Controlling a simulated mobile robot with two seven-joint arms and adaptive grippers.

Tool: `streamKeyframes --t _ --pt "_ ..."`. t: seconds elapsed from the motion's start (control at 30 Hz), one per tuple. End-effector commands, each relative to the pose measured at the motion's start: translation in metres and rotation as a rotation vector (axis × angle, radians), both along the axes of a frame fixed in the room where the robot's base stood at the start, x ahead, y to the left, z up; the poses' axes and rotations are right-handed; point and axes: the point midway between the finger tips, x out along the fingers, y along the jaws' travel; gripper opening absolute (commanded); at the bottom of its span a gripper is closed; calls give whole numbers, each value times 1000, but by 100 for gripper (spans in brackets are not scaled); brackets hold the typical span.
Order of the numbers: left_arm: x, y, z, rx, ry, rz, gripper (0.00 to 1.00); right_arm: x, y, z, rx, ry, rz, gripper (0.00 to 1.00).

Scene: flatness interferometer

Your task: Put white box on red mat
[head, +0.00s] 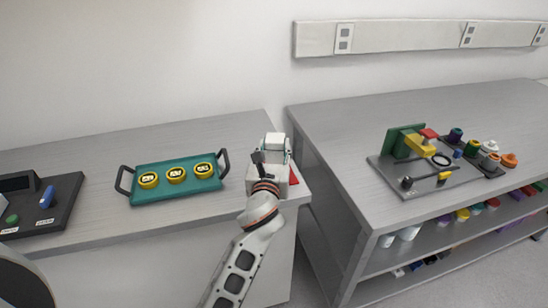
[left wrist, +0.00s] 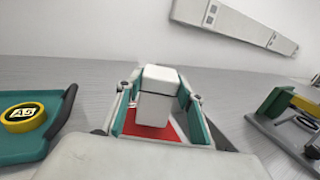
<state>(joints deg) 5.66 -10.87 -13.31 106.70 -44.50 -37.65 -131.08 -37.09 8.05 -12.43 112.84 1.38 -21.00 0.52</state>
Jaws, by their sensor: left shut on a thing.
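The white box (head: 276,140) is upright at the right end of the left bench. It also shows in the left wrist view (left wrist: 157,100). My left gripper (head: 272,156) is shut on it, with a teal-padded finger on either side. The red mat (head: 293,175) is mostly hidden by my gripper in the head view. In the left wrist view the red mat (left wrist: 150,131) shows below and around the foot of the box. I cannot tell whether the box touches the mat. My right gripper is not in view.
A teal tray (head: 150,193) with black handles holds three yellow-ringed round pieces, left of my gripper. A dark console (head: 62,212) is at the far left. A gap separates this bench from the right bench (head: 345,125), which holds a grey fixture plate (head: 412,186) and several coloured parts.

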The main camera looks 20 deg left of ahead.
Motion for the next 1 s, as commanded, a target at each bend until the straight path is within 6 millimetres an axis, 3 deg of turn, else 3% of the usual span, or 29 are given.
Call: streamKeyframes --t 0.03,0.17,0.6,0.63,0.7,1.0 --pt "0 0 -12 -2 3 1 13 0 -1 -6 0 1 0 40" --pt "0 0 -27 -1 3 1 13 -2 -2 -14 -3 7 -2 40" --pt "0 0 -32 0 0 0 13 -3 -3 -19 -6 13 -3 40" --pt "0 0 -32 0 1 0 40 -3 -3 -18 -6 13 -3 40" --pt "0 0 -32 -1 1 0 54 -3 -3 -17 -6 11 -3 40" --pt "0 0 -32 0 1 0 54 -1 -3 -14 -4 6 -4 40"
